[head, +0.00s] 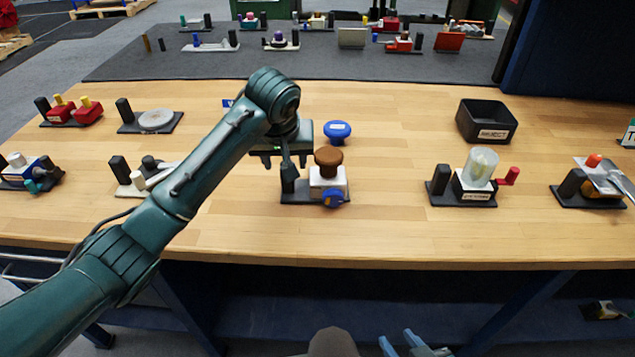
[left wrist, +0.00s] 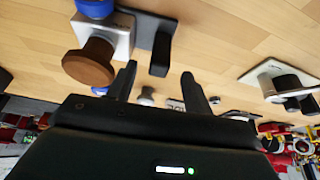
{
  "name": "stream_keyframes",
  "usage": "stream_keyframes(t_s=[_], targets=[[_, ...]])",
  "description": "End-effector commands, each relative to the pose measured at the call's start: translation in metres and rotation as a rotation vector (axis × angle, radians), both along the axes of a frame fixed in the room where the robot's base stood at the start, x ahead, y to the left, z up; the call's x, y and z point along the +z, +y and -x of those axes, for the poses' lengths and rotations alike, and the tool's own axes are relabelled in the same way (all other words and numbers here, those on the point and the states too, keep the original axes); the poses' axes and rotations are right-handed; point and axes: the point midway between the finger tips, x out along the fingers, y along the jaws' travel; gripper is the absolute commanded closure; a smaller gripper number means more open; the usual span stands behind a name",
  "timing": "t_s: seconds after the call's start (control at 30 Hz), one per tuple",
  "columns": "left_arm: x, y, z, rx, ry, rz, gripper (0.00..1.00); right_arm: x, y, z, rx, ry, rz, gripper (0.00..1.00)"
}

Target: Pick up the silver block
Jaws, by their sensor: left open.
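A silver-white block (head: 326,180) with a brown round knob (head: 328,157) on top stands on a dark base (head: 300,197) near the middle of the table. A blue round part (head: 333,198) is on its front. In the left wrist view the silver block (left wrist: 105,34) is at the upper left, with the brown knob toward the camera. My left gripper (head: 285,160) hangs close to the left of the block. Its two fingers (left wrist: 160,80) are apart, with nothing between them.
A black post (head: 288,178) stands beside the block on the same base. A black reject bin (head: 487,122) and a fixture with a clear cup (head: 481,166) are to the right. Bare wood lies between them. Other fixtures stand at the left.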

Motion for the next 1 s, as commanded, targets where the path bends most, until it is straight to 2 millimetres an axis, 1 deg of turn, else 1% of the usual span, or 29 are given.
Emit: stream_keyframes(t_s=[0.2,0.3,0.4,0.63,1.0], targets=[[-0.027,0.002,-0.017,0.001,0.003,-0.003,0.49,0.0,0.0,0.0,0.0,0.0,0.0,0.64],[-0.038,0.002,-0.022,0.001,0.003,-0.002,0.49,0.0,0.0,0.0,0.0,0.0,0.0,0.64],[-0.043,0.002,-0.024,-0.001,0.002,0.0,0.49,0.0,0.0,0.0,0.0,0.0,0.0,0.64],[-0.044,0.002,-0.024,-0.001,0.001,0.001,0.5,0.0,0.0,0.0,0.0,0.0,0.0,0.64],[-0.044,0.002,-0.024,0.0,0.001,0.001,0.8,0.0,0.0,0.0,0.0,0.0,0.0,0.64]])
